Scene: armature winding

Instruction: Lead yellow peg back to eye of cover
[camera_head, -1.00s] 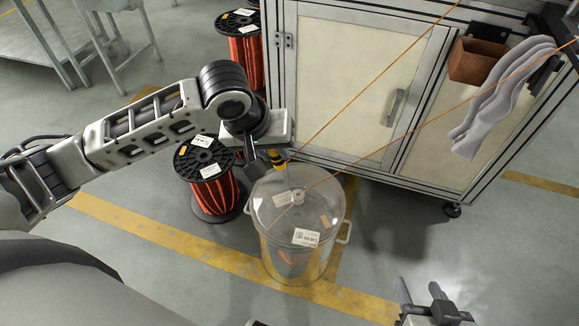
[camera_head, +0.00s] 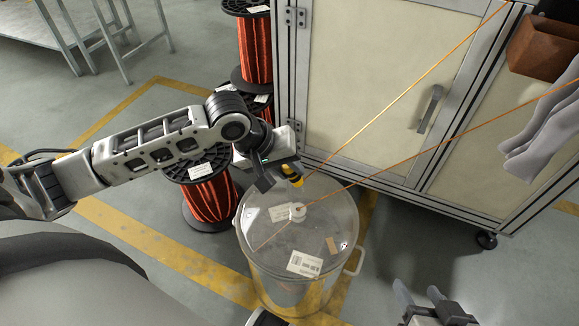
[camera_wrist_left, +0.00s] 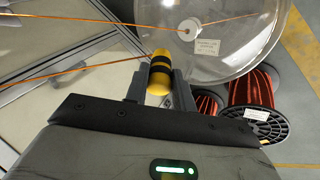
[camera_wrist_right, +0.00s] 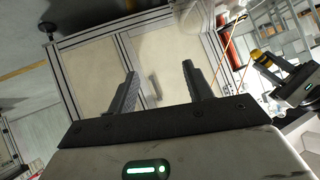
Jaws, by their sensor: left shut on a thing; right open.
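My left gripper (camera_head: 284,180) is shut on a yellow peg with black bands (camera_head: 292,175), just above the far rim of the clear cover (camera_head: 330,222). The peg shows between the fingers in the left wrist view (camera_wrist_left: 160,74). The white eye (camera_head: 297,212) sits at the middle of the cover, apart from the peg; it also shows in the left wrist view (camera_wrist_left: 187,29). An orange wire (camera_head: 400,95) runs from the peg up to the right, and another strand (camera_head: 440,143) runs from the eye. My right gripper (camera_head: 425,305) is open and empty, low right of the cover.
The cover tops a clear drum with a side handle (camera_head: 355,262). Red wire spools (camera_head: 208,195) stand behind left of it. A cabinet (camera_head: 375,70) with a brown box (camera_head: 545,45) and grey gloves (camera_head: 545,130) stands behind. Floor at the right is free.

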